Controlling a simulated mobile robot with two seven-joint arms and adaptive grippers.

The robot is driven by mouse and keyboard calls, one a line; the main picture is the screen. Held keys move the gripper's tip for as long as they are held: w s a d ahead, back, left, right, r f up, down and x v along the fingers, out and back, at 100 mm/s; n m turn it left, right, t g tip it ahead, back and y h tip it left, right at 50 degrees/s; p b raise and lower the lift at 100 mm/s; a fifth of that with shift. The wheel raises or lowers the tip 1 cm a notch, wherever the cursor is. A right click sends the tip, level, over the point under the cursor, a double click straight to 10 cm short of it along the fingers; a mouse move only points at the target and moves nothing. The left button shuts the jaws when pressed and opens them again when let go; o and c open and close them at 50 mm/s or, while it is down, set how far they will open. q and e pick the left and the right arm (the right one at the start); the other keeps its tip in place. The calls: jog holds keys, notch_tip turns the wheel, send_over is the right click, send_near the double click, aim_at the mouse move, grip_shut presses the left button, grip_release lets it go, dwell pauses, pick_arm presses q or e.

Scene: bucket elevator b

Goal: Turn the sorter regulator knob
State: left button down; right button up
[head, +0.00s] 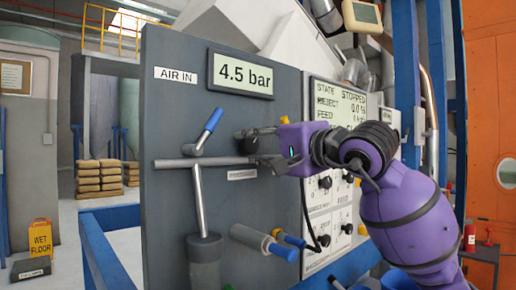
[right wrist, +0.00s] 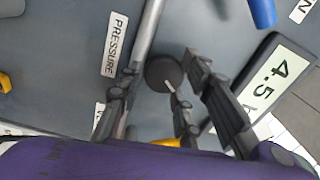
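The dark round regulator knob (right wrist: 164,73), with a pale pointer line, is on the grey panel beside the PRESSURE label (right wrist: 115,45) in the right wrist view. My right gripper (right wrist: 163,62) is open, its dark fingers on either side of the knob; I cannot tell if they touch it. In the head view my right gripper (head: 250,147) is at the panel, below the 4.5 bar display (head: 241,74), and mostly hides the knob. My left gripper is not in view.
A blue-handled lever (head: 209,129) and a grey pipe (head: 200,163) are left of my right gripper. A blue-ended cylinder (head: 264,243) sticks out below. A control panel (head: 320,205) with several knobs stands to the right, partly behind my right arm.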

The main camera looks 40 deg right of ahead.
jog(key=shift+f, duration=0.2)
jog(key=c, duration=0.4)
jog(key=shift+w+f+n+b, duration=0.1)
jog(key=shift+f+n+b, duration=0.2)
jog(key=shift+n+b, duration=0.15)
jog(key=shift+c, duration=0.2)
jog(key=shift+n, duration=0.25)
jog(key=o, duration=0.8)
jog(key=shift+o, duration=0.9)
jog(key=shift+r, duration=0.15)
jog(key=shift+r, duration=0.15)
jog(key=s, duration=1.2)
jog(key=shift+d, duration=0.45)
jog(key=shift+s, duration=0.1)
